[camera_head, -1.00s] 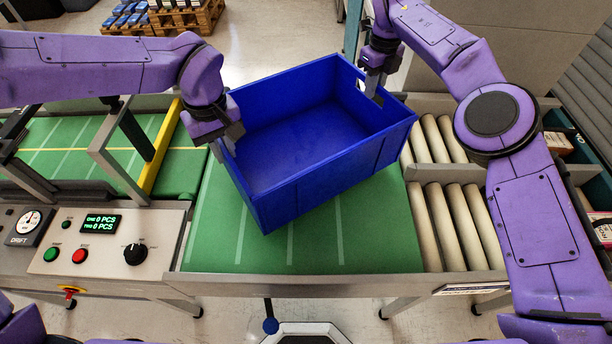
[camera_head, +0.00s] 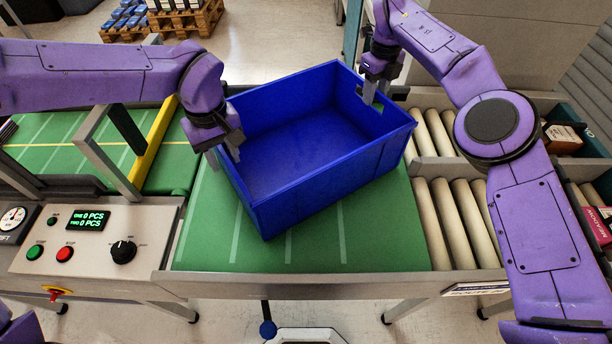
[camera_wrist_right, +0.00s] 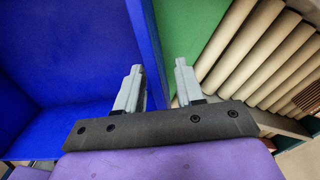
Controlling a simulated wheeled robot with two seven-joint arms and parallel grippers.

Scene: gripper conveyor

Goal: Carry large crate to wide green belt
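The large blue crate (camera_head: 325,185) is empty and sits turned at an angle on the wide green belt (camera_head: 375,235), with no clear gap under it. My left gripper (camera_head: 225,160) is open at the crate's left end wall, one finger outside and one inside. My right gripper (camera_head: 379,94) is open at the far right end wall, by the handle slot. In the right wrist view my right gripper (camera_wrist_right: 158,85) has its fingers spread, one over the crate's blue side (camera_wrist_right: 70,65) and one over the green belt. The crate's underside is hidden.
Cream rollers (camera_head: 455,220) adjoin the belt on the right. A control panel (camera_head: 95,240) with buttons and a dial stands at the left front. Another green belt with a yellow bar (camera_head: 155,150) lies left. Boxes (camera_head: 595,220) sit at the far right.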

